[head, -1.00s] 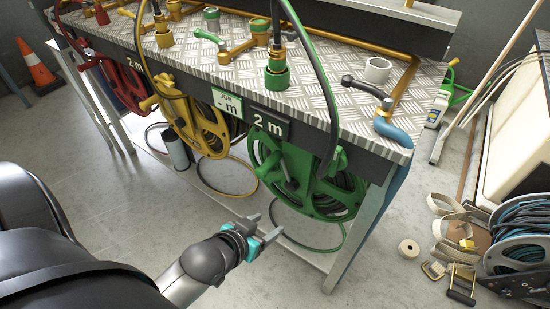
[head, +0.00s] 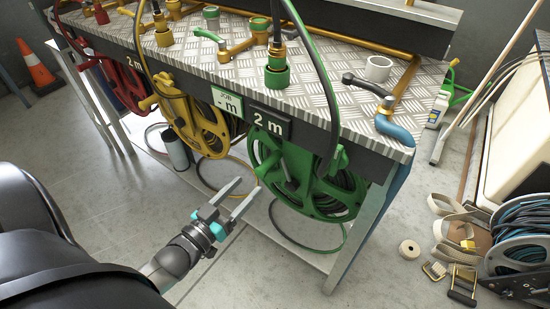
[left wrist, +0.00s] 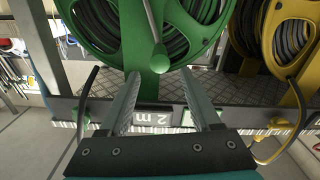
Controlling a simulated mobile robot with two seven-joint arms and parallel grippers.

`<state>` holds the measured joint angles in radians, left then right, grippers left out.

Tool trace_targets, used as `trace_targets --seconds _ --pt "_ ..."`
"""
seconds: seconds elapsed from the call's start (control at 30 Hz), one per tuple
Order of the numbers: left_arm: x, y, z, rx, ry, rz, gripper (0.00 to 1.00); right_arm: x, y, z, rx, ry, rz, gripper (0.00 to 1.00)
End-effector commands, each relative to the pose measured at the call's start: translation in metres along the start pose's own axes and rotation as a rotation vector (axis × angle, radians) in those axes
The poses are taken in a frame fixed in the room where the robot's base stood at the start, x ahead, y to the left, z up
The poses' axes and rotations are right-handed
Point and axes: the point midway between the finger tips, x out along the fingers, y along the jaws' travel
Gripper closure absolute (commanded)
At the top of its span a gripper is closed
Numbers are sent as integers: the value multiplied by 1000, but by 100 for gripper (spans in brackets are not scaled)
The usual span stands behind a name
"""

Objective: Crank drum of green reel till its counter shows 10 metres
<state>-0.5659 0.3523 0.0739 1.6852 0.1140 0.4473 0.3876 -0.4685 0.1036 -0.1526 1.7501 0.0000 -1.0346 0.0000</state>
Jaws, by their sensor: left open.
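The green reel (head: 325,200) hangs under the bench's front edge with dark hose wound on its drum. Its black counter (head: 270,122) reads 2 m; it also shows upside down in the left wrist view (left wrist: 146,117). A grey crank arm with a rounded end (left wrist: 158,58) crosses the face of the green reel in the left wrist view. My left gripper (head: 249,185) is open and empty, left of the green reel and apart from it. In the left wrist view its fingers (left wrist: 160,75) frame the crank's rounded end, which lies beyond them. My right gripper is out of view.
A yellow reel (head: 197,125) and a red reel (head: 125,80) hang to the left. Straps (head: 450,240) and a blue-hose reel (head: 525,240) lie on the floor at right. The floor before the reels is clear.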

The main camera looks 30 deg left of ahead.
Motion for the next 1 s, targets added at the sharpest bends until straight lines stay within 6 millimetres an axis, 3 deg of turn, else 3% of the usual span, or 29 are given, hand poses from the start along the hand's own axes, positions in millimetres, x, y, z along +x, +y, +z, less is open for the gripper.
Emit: trace_targets --seconds 0.6,1.0 --pt "94 0 2 2 2 2 36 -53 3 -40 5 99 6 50" --pt "127 0 1 2 -2 0 36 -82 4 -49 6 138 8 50"
